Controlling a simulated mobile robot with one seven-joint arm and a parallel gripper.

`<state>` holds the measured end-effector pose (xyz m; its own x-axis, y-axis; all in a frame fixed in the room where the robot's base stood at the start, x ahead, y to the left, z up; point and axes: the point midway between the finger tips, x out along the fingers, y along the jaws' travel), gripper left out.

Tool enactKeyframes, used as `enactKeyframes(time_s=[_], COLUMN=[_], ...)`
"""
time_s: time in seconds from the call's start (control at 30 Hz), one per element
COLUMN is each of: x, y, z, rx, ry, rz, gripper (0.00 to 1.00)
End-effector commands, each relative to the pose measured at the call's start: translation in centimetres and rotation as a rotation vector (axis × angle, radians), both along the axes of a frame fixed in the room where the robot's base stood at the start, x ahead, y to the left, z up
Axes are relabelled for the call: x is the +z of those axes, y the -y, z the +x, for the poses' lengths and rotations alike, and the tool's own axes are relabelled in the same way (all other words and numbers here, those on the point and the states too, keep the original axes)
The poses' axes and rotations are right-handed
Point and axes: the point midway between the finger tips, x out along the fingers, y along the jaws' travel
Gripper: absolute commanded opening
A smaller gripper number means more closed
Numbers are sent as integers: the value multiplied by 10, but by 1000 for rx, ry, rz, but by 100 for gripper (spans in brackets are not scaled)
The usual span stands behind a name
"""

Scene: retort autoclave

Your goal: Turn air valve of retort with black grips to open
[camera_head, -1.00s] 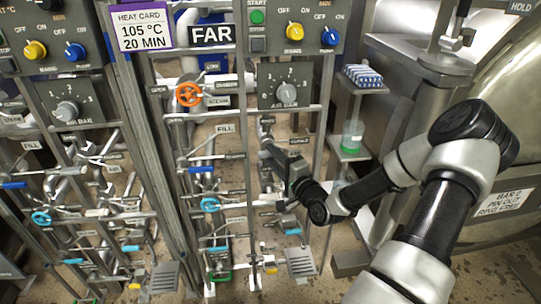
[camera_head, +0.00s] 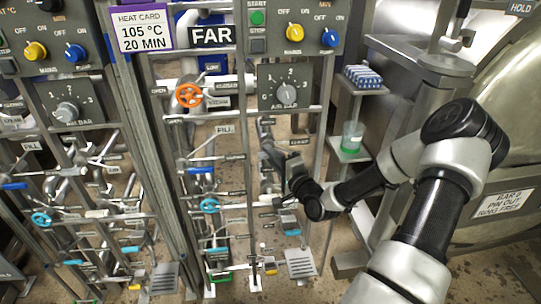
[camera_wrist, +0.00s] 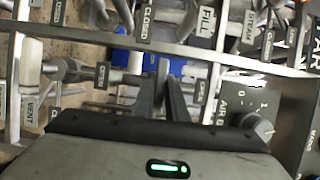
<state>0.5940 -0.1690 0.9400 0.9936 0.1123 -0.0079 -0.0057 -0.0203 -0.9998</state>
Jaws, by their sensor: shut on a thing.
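My gripper (camera_wrist: 162,76) is in the middle of the wrist view, its two dark fingers close together on a small part among the pipes. I take this part to be the air valve's handle; the fingers hide most of it, so its colour and exact angle cannot be told. A grey pipe (camera_wrist: 128,78) runs up to the fingers from the left. An OPEN label (camera_wrist: 102,75) sits on its left. In the head view my gripper (camera_head: 266,150) reaches in below the AIR BAR dial panel (camera_head: 284,86). Black grips are not clearly visible.
An orange handwheel (camera_head: 189,95) and a blue handwheel (camera_head: 209,205) sit on the pipes to the left. Steel frame posts (camera_head: 322,120) stand close to my arm.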

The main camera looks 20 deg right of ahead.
Motion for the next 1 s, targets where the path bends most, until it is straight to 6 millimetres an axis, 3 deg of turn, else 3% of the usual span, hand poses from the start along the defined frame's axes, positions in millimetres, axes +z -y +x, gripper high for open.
enactKeyframes(time_s=[0.37, 1.0], x=[2, -1], y=[-1, -2], z=[0, 0], rx=[3, 3], ry=[-63, -226], rz=[-217, -802], gripper=[0, 0])
